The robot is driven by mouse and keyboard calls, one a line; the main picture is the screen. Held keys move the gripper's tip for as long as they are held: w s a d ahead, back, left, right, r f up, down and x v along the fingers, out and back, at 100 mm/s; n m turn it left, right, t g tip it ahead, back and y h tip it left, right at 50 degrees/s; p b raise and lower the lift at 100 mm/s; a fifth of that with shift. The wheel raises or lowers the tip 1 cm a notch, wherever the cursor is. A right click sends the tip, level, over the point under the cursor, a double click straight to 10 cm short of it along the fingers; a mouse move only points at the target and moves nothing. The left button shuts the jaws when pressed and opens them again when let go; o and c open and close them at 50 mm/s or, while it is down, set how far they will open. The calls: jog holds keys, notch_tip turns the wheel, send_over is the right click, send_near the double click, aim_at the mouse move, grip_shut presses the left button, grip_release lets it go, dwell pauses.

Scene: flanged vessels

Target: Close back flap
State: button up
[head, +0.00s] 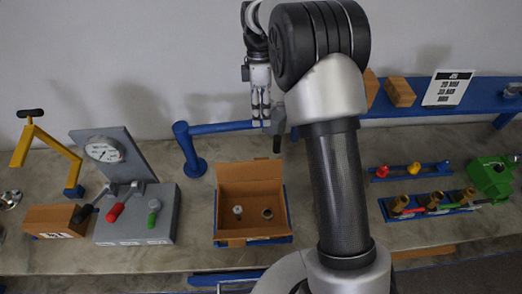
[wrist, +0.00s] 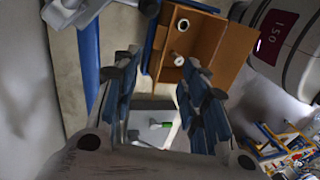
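An open brown cardboard box (head: 279,218) sits on the bench in the middle of the head view. Its back flap (head: 249,171) stands up along the far side. Two small parts are inside, a pale fitting (head: 238,211) and a ring-like part (head: 267,213). The box (wrist: 207,35) shows at the top of the wrist view, with a flap (wrist: 235,50) spread out at right. My gripper (head: 261,117) hangs high, pointing down, behind the box in the picture and apart from it. In the wrist view its two fingers (wrist: 157,97) are spread with nothing between them.
A grey gauge panel (head: 135,226) with red and green handles stands left of the box. A blue post (head: 194,166) and rail (head: 222,127) are behind it. Blue racks with fittings (head: 432,205) are at right, beyond my arm. Bare bench lies around the box.

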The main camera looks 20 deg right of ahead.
aim_at(262, 159)
jog(key=b+x, duration=0.1)
jog(key=x, duration=1.5)
jog(key=shift+b, duration=0.4)
jog(key=shift+c, duration=0.4)
grip_shut()
